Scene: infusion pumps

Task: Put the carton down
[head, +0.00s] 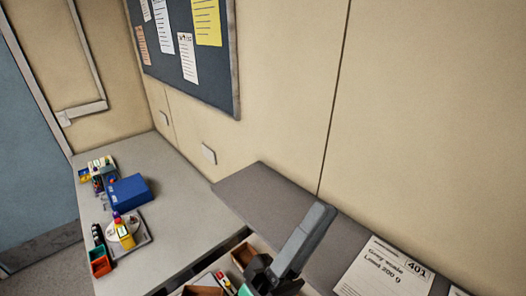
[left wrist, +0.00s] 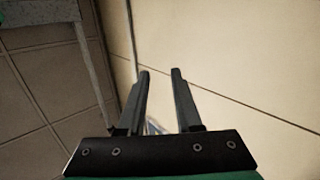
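I cannot pick out a carton for certain. My left gripper (head: 318,214) reaches up from the bottom of the head view, above the grey ledge. In the left wrist view its two fingers (left wrist: 161,72) stand apart with nothing held between them. A small blue and white patch shows low between them. My right gripper is not in view.
A grey counter (head: 187,205) runs along the wall with a blue box (head: 129,190), a tray (head: 138,238) and a red-and-green bin (head: 100,262). An open-topped brown box (head: 243,254) is beside my gripper. The grey ledge (head: 262,192) is bare towards its far end.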

